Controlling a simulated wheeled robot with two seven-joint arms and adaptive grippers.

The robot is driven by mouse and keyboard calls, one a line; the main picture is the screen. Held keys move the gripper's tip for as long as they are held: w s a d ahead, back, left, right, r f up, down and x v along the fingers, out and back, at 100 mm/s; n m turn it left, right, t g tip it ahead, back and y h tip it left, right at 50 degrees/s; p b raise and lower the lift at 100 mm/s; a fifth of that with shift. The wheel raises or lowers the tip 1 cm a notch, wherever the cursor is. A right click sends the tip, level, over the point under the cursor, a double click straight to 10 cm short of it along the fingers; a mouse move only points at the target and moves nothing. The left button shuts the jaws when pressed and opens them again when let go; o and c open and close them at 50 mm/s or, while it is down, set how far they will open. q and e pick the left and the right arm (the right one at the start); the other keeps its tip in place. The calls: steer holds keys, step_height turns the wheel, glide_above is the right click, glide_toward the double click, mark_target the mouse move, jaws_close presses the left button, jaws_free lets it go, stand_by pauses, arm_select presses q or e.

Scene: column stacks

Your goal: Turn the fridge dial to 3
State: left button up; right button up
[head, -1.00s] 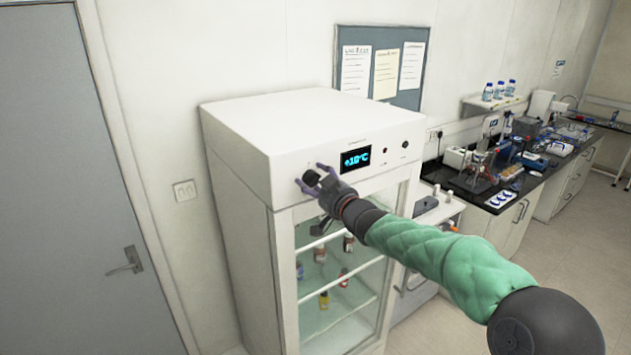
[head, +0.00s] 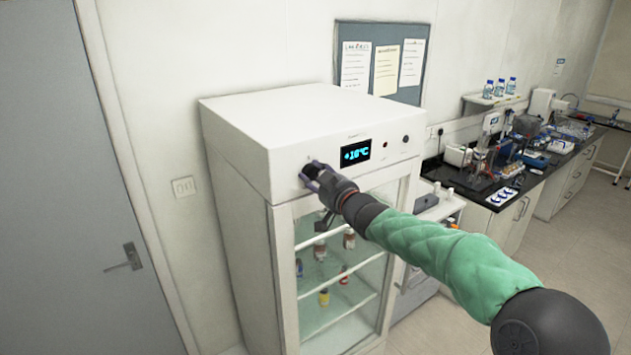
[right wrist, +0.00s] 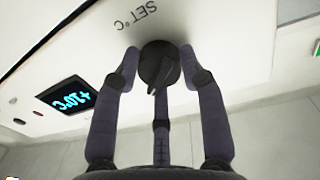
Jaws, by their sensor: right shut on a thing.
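The fridge (head: 240,125) is a white cabinet with a glass door. In the head view the gripper mostly hides the dial. A lit blue display (head: 355,153) sits right of the dial; its digits are too blurred to read surely. My left gripper is not in view.
A grey door (head: 70,180) stands at the left. Bottles sit on shelves behind the fridge glass (head: 335,265). A black-topped bench (head: 520,185) with lab equipment runs along the right wall. The floor (head: 560,290) on the right is clear.

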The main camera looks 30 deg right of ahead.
steer(key=n+b, duration=0.2)
steer(key=shift+r+n, duration=0.2)
steer(key=shift+n, duration=0.2)
steer(key=n+b, duration=0.2)
steer(key=shift+n+t, duration=0.3)
steer(key=shift+n, duration=0.1)
steer(key=n+b, duration=0.3)
steer(key=n, duration=0.2)
steer(key=shift+r+y, duration=0.15)
steer(key=shift+y, duration=0.15)
steer(key=o, duration=1.1)
steer(key=shift+o, duration=0.2)
steer(key=shift+a, duration=0.15)
steer(key=shift+f, duration=0.2)
